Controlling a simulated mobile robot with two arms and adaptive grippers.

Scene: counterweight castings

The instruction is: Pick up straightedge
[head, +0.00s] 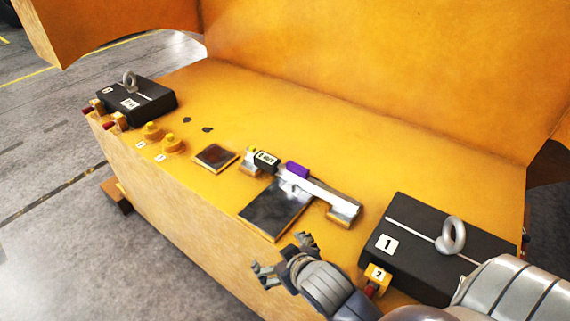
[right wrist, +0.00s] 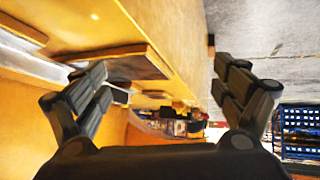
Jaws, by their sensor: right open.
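The straightedge (head: 325,192) is a silver bar on the yellow casting ledge, in the middle of the head view. A purple piece (head: 297,169) sits against its left part, and its right end lies over a small block (head: 343,212). My right gripper (head: 283,262) is open and empty, nearer the camera than the straightedge and apart from it, by the ledge's front edge. The right wrist view shows its spread fingers (right wrist: 168,90) with nothing between them; I cannot make out the straightedge there. My left gripper is not in view.
A dark plate (head: 265,218) lies just in front of the straightedge. A black block (head: 405,255) marked 1, with a ring, stands at right by my arm. Another black block (head: 150,100) stands far left. A small dark plate (head: 215,156) and yellow knobs (head: 170,141) lie between.

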